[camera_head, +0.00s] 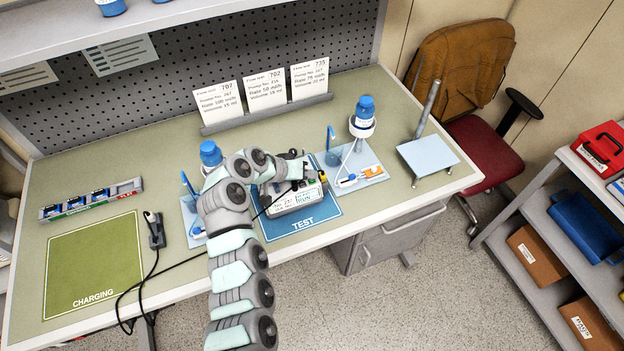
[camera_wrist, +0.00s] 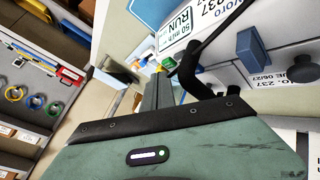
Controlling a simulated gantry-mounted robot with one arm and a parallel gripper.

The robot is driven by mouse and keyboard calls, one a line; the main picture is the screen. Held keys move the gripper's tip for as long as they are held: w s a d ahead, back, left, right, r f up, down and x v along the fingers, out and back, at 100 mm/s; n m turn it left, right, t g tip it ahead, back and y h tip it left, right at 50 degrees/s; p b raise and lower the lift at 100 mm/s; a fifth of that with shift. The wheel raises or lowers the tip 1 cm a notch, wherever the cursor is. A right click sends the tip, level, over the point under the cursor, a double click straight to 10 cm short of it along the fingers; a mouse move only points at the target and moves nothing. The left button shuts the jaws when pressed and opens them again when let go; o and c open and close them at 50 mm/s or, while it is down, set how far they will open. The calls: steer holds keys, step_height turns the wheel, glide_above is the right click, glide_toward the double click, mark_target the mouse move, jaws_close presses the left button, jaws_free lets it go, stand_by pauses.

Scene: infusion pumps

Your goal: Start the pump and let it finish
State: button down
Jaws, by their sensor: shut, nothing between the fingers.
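The pump (camera_head: 292,200) is a pale grey unit with a white front, standing on the blue TEST mat (camera_head: 318,227). In the wrist view the pump (camera_wrist: 290,58) fills the upper right at a slant. Its display (camera_wrist: 185,22) reads RUN and 50 ml/h, and the number 237 shows beside it. A blue block (camera_wrist: 250,46) sticks out of its face. My gripper (camera_head: 297,170) is over the pump's top, with the arm covering its left part. In the wrist view my gripper's dark fingers (camera_wrist: 165,92) are together and empty, close to the pump; whether they touch it is unclear.
Blue-capped bottles stand left (camera_head: 211,153) and right (camera_head: 363,112) of the pump, the right one with tubing to a small tray (camera_head: 375,172). Three cards (camera_head: 267,89) stand behind. A black cable with a plug (camera_head: 154,230) lies beside the green CHARGING mat (camera_head: 92,262).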

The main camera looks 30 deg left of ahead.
mark_target(309, 184)
steer(key=shift+r, duration=0.15)
steer(key=shift+r+p, duration=0.9)
steer(key=shift+r, duration=1.65)
